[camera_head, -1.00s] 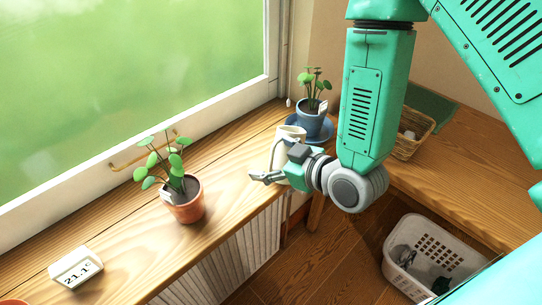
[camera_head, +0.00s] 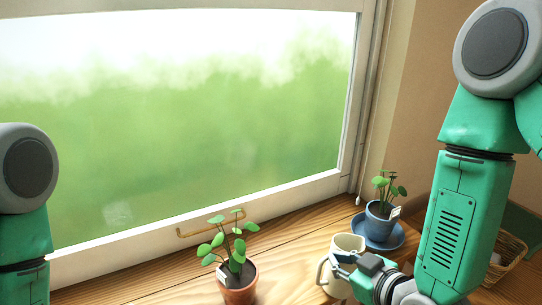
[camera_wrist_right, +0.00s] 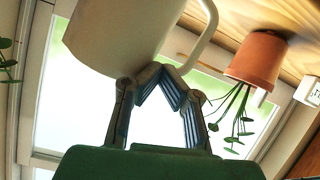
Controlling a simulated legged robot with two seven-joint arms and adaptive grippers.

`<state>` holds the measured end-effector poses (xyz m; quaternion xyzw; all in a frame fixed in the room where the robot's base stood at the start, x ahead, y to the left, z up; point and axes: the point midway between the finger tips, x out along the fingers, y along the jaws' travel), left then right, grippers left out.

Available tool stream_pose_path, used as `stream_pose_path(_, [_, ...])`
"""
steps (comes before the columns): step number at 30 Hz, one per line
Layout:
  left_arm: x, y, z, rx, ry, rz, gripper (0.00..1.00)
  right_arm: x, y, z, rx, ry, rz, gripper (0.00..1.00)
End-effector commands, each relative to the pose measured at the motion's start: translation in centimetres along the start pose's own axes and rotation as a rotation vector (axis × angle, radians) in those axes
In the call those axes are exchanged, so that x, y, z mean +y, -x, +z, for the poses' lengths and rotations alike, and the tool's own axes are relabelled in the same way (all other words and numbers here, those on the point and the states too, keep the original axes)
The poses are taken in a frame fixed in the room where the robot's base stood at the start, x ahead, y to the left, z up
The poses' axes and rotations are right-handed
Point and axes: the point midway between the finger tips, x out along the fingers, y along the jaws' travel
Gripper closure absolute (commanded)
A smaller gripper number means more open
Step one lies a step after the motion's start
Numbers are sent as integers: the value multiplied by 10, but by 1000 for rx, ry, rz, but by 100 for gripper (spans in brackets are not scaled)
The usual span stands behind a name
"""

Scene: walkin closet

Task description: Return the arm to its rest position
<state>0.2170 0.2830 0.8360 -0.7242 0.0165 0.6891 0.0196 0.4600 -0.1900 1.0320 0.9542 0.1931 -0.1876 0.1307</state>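My right arm comes down at the right of the head view. Its gripper (camera_head: 340,266) is beside the cream jug (camera_head: 348,241), on the side near me, overlapping it in the picture. In the right wrist view, the jug (camera_wrist_right: 115,35) is large above the fingers. Both fingers (camera_wrist_right: 161,73) lean in with their tips close together, by the lower end of the jug's handle (camera_wrist_right: 200,42). Whether they grip the handle cannot be told. My left arm shows only its upper part at the left edge; its gripper is outside the view.
A terracotta pot with a plant (camera_head: 239,283) stands on the wooden sill (camera_head: 150,289), left of the jug. A blue pot (camera_head: 380,220) on a blue saucer (camera_head: 397,240) stands behind it. A wicker basket (camera_head: 510,250) is beyond my right arm. The window (camera_head: 180,120) fills the back.

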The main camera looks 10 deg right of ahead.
Motion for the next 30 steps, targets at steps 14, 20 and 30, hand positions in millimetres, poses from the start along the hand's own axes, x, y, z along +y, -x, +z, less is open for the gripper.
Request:
stream_pose_path(14, [0, 47, -3, 0, -1, 0, 0, -8, 47, 72, -375, -163, -12, 100])
stream_pose_path(20, [0, 47, -2, 0, 0, 0, 0, -25, 108, 177, -769, -350, 23, 100])
stream_pose_path(30, [0, 23, -2, 2, -1, 0, 0, -54, 189, 274, -1161, -523, 113, 100])
